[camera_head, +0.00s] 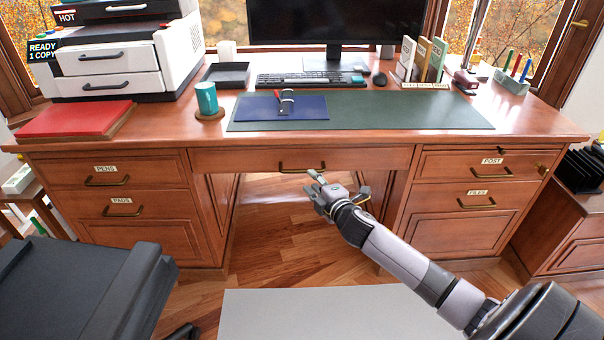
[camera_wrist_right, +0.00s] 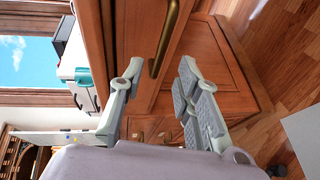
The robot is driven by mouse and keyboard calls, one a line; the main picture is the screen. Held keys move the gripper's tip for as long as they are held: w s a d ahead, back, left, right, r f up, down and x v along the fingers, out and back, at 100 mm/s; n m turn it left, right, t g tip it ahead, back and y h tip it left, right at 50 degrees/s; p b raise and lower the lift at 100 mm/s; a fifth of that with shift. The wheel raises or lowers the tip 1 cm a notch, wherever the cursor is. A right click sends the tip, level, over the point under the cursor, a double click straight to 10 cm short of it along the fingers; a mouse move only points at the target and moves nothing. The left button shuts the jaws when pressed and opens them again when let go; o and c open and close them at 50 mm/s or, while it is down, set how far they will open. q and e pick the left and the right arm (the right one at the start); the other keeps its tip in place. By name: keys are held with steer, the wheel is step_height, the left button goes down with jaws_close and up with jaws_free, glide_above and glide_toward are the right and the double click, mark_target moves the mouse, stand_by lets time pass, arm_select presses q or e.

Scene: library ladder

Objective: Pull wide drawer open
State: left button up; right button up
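The wide drawer (camera_head: 258,160) is the plain wooden front in the middle of the desk, under the desktop, and it looks shut. Its brass handle (camera_head: 302,169) is at the front's centre and also shows between the fingers in the right wrist view (camera_wrist_right: 163,40). My right gripper (camera_head: 314,184) is just in front of and below the handle. In the right wrist view its two fingers (camera_wrist_right: 155,82) are spread, with the lower end of the handle near the gap between the fingertips. Whether they touch it I cannot tell. My left gripper is not in view.
Drawers labelled PENS and PADS (camera_head: 121,211) are at the left, POST and FILES (camera_head: 477,204) at the right. A dark chair (camera_head: 85,290) stands at front left. The desktop holds a green mat (camera_head: 400,112), blue folder, teal mug (camera_head: 206,98), keyboard and monitor. Below the wide drawer is open kneehole space.

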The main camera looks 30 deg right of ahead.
mark_target(303, 171)
steer(key=b+x, duration=0.1)
steer(key=x, duration=0.7)
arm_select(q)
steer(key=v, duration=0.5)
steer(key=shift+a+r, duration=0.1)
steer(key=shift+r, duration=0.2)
arm_select(e)
steer(key=shift+w, duration=0.1)
steer(key=shift+c, duration=0.3)
jaws_close()
